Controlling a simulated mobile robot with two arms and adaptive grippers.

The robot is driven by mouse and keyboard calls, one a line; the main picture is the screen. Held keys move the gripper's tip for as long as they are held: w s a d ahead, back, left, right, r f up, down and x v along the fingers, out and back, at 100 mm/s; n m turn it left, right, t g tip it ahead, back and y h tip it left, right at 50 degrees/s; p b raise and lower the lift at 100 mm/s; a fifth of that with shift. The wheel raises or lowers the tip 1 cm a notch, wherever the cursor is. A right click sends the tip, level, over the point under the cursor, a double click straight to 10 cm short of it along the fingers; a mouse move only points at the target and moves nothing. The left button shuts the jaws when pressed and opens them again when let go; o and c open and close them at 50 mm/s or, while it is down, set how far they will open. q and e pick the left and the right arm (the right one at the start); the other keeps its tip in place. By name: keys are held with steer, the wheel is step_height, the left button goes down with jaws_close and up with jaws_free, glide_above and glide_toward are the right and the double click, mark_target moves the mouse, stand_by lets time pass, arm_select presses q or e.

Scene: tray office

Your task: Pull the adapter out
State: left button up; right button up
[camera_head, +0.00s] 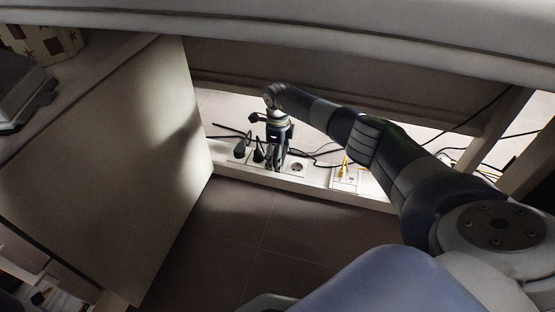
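My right arm comes in from the right and reaches under the desk. Its gripper (276,165) points down at the white socket strip (221,158) along the wall. Black plugs, one upright at the left (240,150) and another beside the gripper (258,156), sit in the strip with dark cables. I cannot tell which black piece is the adapter; it may be hidden by the fingers. The fingers are small and dark against the plugs, so their opening and any grip are unclear. An empty round socket (298,167) shows just right of the gripper. My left gripper is out of view.
A cabinet side panel (125,165) stands at the left. The desk edge (300,32) crosses above the arm. A white outlet with yellow cables (343,173) is right of the sockets, and black cables (325,155) run behind. The tiled floor (235,235) in front is clear.

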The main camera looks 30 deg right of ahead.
steer(key=shift+c, duration=0.2)
steer(key=c, duration=1.4)
steer(key=shift+r, duration=0.15)
steer(key=shift+r+p, duration=2.85)
steer(key=shift+r, duration=0.05)
steer(key=shift+r+p, duration=1.3)
steer(key=shift+r, duration=0.2)
